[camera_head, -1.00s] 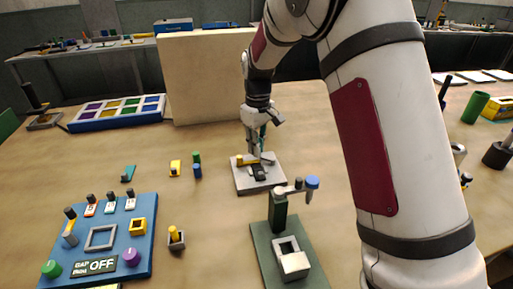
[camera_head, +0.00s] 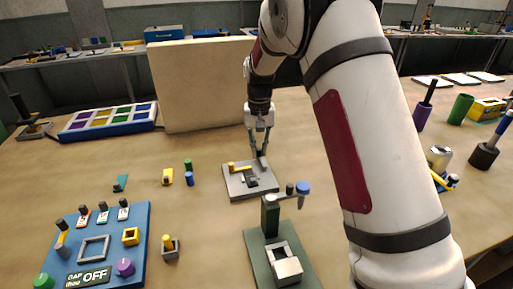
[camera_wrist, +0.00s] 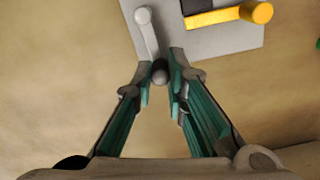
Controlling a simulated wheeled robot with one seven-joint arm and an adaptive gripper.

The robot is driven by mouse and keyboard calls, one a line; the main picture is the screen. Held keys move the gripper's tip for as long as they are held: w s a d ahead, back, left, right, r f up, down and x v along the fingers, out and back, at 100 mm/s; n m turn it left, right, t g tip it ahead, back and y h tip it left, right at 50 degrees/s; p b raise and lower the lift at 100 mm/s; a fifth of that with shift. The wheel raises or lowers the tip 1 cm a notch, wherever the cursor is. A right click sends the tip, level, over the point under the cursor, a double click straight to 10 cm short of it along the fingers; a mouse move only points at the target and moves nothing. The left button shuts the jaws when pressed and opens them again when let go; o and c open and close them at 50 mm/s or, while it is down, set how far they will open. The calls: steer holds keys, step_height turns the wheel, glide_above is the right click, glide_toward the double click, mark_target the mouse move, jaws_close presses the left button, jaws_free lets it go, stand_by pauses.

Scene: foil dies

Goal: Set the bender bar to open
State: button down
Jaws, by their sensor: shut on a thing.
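The bender is a small grey plate (camera_head: 238,190) at mid table, with a yellow-handled piece (camera_head: 240,167) and a dark block on it. In the wrist view, a pale grey bar (camera_wrist: 149,38) runs from a round pivot at the plate's edge to a dark round knob (camera_wrist: 160,68). My gripper (camera_head: 259,154) points down at the plate's far right part. In the wrist view my gripper (camera_wrist: 160,84) has its fingertips on both sides of the knob, shut on it. The yellow piece (camera_wrist: 225,16) lies apart, to the right of the fingers.
A green stand with a blue knob (camera_head: 303,188) stands in front of the plate. A blue panel (camera_head: 140,215) with switches is at front left. A beige upright board (camera_head: 205,85) rises behind. Small yellow, green and blue pieces lie left of the plate.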

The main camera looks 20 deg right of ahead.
mark_target(260, 149)
steer(key=shift+d+m, duration=0.15)
steer(key=shift+m, duration=0.25)
steer(key=c, duration=1.6)
jaws_free()
steer(key=shift+r, duration=0.15)
step_height(260, 149, up, 12)
steer(key=shift+f, duration=0.1)
